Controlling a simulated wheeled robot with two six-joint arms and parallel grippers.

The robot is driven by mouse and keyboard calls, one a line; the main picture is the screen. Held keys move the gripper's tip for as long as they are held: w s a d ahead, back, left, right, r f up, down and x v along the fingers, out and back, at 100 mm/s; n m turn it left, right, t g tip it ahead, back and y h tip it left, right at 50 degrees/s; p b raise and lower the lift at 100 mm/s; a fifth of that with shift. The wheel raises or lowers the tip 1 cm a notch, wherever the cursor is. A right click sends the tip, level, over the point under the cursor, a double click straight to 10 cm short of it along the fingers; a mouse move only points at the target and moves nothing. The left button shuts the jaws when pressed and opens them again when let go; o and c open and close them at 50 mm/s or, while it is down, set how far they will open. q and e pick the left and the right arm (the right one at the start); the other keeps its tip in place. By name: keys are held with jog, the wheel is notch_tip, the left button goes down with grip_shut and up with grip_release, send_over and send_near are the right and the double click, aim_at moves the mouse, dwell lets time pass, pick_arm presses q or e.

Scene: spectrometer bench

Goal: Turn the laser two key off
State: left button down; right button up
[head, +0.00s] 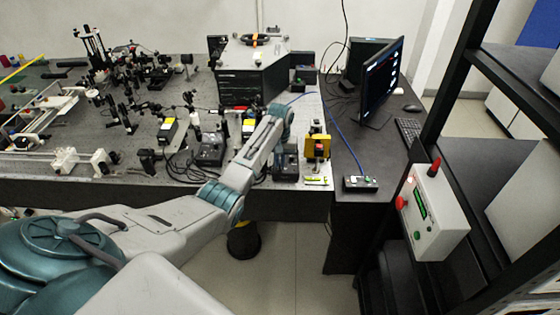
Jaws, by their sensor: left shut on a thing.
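My left arm reaches in from the lower left over the bench front. Its gripper (282,145) points down at a black box (286,172) near the bench's front edge. The gripper is shut on what appears to be the laser two key on that box; the key itself is too small and covered to make out. A similar black box (210,151) stands to the left, with cables around it. My right gripper is not in view.
A yellow-framed device (318,147) stands close right of the gripper. A small box (361,183) on a blue cable lies on the dark desk. A monitor (382,82) stands behind. A grey control box with red buttons (436,215) hangs on the right rack. Optics crowd the bench's left.

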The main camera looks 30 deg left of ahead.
pick_arm(q)
jog(key=shift+n, duration=0.6)
jog(key=c, duration=1.6)
grip_release()
jog(key=shift+w+r+b, duration=0.1)
jog(key=shift+r+b, duration=0.2)
jog(key=shift+r, duration=0.25)
notch_tip(320, 180, up, 10)
jog(key=b, duration=0.3)
jog(key=shift+f, duration=0.1)
